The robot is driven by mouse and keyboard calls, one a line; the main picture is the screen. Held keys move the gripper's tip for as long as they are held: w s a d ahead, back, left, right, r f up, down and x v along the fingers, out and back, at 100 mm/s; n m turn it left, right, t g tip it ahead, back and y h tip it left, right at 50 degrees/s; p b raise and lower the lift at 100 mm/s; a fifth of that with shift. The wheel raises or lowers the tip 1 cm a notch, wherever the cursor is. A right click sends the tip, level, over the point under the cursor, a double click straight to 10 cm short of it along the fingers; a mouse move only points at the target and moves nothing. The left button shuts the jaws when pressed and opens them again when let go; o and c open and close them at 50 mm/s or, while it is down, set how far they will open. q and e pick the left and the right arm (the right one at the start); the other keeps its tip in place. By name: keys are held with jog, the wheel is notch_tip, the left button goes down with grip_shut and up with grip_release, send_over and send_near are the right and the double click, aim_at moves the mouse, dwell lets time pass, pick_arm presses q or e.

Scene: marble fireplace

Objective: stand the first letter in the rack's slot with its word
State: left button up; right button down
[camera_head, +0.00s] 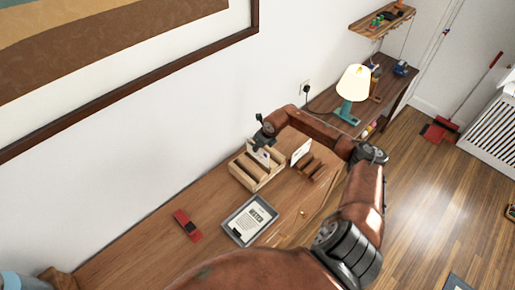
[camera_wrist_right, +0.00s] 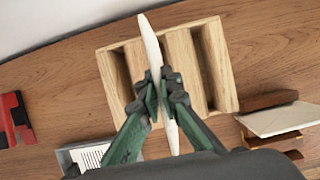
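My right gripper (camera_head: 264,140) is above the wooden rack (camera_head: 242,178) at the back of the desk. In the right wrist view its fingers (camera_wrist_right: 165,97) are closed on a thin white letter (camera_wrist_right: 151,45), seen almost edge-on. The letter (camera_head: 261,157) is roughly upright, over the rack's slots. The rack (camera_wrist_right: 108,70) shows several parallel wooden dividers, and the letter runs nearly along them. I cannot tell whether its lower edge is inside a slot. The slot words are not readable. A second white letter (camera_head: 300,152) leans in a small wooden stand (camera_head: 312,168). My left gripper is not in view.
A lamp (camera_head: 352,88) stands beyond, to the right. The wall rises close behind the rack. The desk's left part is mostly clear.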

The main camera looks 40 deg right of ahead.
aim_at(257, 157)
jog(key=shift+f, duration=0.2)
jog(key=shift+f+b, duration=0.45)
jog(key=shift+b, duration=0.1)
jog(key=shift+f, duration=0.25)
jog(key=shift+f+b, duration=0.2)
jog(key=shift+b, duration=0.15)
jog(key=shift+f+b, duration=0.55)
jog(key=shift+f, duration=0.2)
jog(key=shift+f, duration=0.3)
jog(key=shift+f+b, duration=0.85)
jog(key=shift+f+b, duration=0.3)
jog(key=shift+f, duration=0.05)
jog(key=shift+f, duration=0.35)
